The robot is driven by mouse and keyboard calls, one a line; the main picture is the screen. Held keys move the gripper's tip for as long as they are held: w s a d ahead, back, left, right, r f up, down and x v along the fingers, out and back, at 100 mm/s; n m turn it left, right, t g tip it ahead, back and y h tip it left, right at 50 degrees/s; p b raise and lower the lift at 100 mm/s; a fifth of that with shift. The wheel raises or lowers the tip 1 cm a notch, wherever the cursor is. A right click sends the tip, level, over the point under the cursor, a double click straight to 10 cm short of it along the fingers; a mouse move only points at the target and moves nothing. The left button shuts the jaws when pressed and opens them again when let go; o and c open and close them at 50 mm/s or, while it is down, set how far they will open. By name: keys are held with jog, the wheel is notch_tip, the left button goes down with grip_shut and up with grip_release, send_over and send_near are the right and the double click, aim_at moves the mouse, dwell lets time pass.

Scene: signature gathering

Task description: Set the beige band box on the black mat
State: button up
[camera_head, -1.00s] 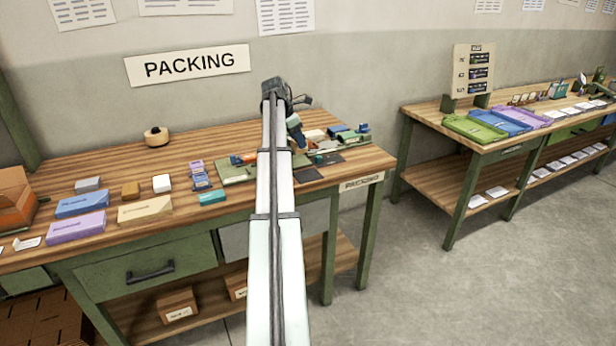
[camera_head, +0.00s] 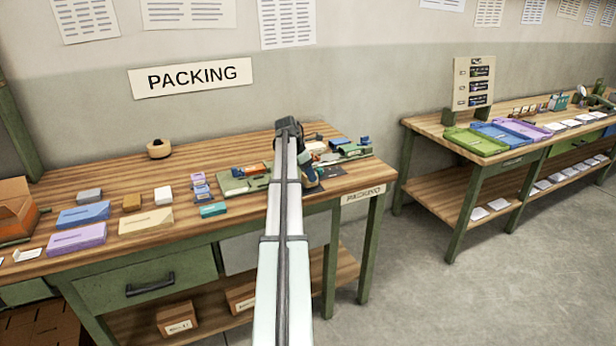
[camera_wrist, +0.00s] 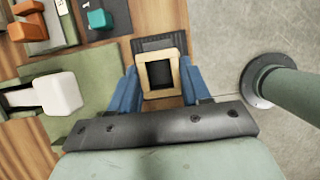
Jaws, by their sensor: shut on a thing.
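The beige band box (camera_wrist: 160,75) shows in the wrist view as a square beige frame with a dark inside. My gripper (camera_wrist: 160,88) is shut on it, with one blue finger on each side. A black mat (camera_wrist: 158,45) lies beneath and beyond the box, its far part uncovered. I cannot tell whether the box touches the mat. In the head view my gripper (camera_head: 310,178) is low over the right end of the packing table, and the box is not clearly visible there.
A second dark mat (camera_wrist: 118,14) with a small teal block (camera_wrist: 99,19) lies to the left in the wrist view. The table edge and floor are close on the right.

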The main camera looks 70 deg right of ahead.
jog(key=shift+f, duration=0.65)
jog(key=shift+f, duration=0.15)
jog(key=o, duration=1.1)
jog(key=v, duration=1.2)
